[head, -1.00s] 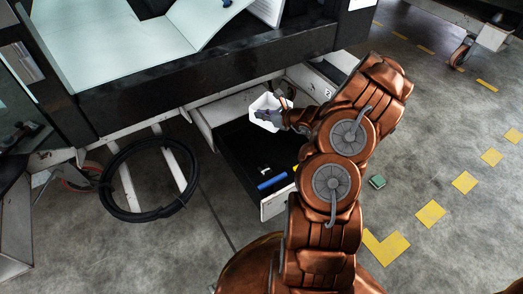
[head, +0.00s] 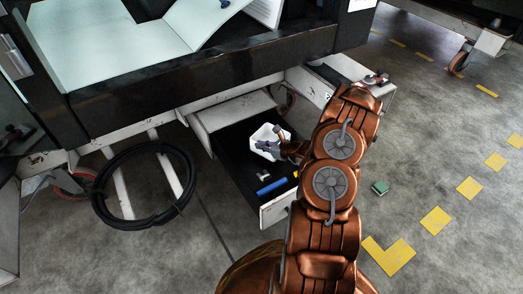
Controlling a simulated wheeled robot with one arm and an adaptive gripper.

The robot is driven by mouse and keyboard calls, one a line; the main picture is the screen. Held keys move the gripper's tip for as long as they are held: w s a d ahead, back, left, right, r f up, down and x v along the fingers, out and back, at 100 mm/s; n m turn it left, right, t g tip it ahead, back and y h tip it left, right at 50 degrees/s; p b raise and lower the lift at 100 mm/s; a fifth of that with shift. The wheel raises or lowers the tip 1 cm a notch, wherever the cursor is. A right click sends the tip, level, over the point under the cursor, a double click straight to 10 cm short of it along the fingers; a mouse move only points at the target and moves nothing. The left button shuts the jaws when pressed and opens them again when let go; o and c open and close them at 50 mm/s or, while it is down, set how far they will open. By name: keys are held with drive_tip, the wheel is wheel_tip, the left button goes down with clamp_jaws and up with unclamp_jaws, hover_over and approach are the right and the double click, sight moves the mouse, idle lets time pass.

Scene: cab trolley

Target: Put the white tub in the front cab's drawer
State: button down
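The white tub (head: 257,135) is a small open container with grey-purple items inside. It is over or inside the open dark-lined drawer (head: 232,160), toward its back right. I cannot tell whether its base touches the drawer floor. My gripper (head: 281,147) is at the tub's right side and appears shut on its rim; the fingertips are small and partly hidden. The drawer's white front panel (head: 275,210) faces the viewer's side. A blue cylinder (head: 272,187) and a small white item (head: 263,175) lie in the drawer's front part.
A second open drawer (head: 345,68) at the right holds a red-and-grey item (head: 376,78). A black cable coil (head: 147,218) hangs at the left. A small green block (head: 380,187) lies on the floor right of my arm. The trolley's dark edge (head: 200,85) overhangs the drawer.

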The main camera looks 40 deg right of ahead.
sight(262, 156)
drive_tip(key=shift+f, duration=0.9)
drive_tip(key=shift+f, duration=0.65)
drive_tip(key=c, duration=1.3)
unclamp_jaws()
drive_tip(key=shift+r, duration=0.1)
